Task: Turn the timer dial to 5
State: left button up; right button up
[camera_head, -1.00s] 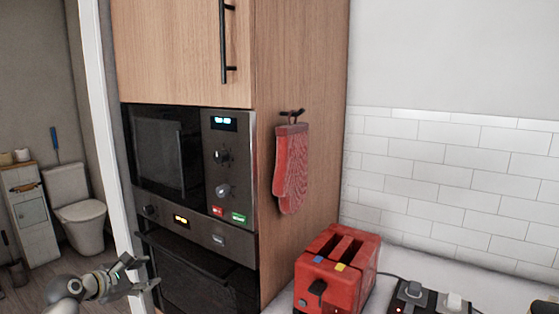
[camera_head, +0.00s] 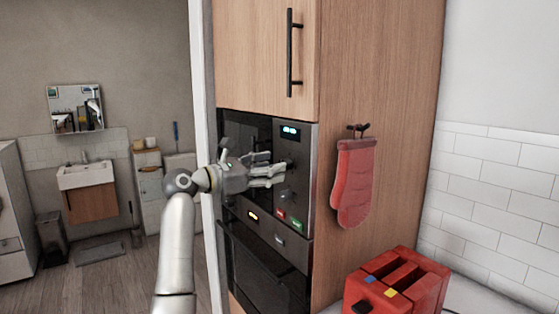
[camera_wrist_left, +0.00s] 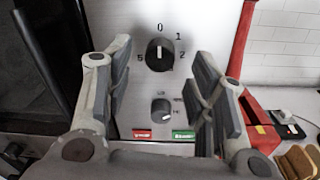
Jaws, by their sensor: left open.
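The timer dial (camera_wrist_left: 158,54) is a round black knob with a white mark pointing up toward the 0. Printed numbers ring it, with 1 and 2 on the right and 5 on the left. My left gripper (camera_head: 283,172) is in front of the microwave's control panel (camera_head: 303,160) in the head view. In the left wrist view my left gripper (camera_wrist_left: 160,58) is open, one finger on each side of the dial, not visibly touching it. The fingers largely hide the dial in the head view. My right gripper is not in view.
A smaller knob (camera_wrist_left: 161,110) sits below the dial, above a red button (camera_wrist_left: 142,134) and a green button (camera_wrist_left: 183,135). A red oven mitt (camera_head: 354,180) hangs on the cabinet side. A red toaster (camera_head: 400,284) stands on the counter at lower right.

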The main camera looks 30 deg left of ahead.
pick_arm(q)
jog(key=x, duration=0.3)
jog(key=shift+p, duration=0.35)
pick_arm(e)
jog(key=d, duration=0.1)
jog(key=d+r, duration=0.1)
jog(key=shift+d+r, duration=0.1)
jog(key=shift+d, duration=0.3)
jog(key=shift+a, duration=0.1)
pick_arm(q)
jog(key=shift+d, duration=0.1)
jog(key=c, duration=1)
jog(key=shift+c, duration=0.2)
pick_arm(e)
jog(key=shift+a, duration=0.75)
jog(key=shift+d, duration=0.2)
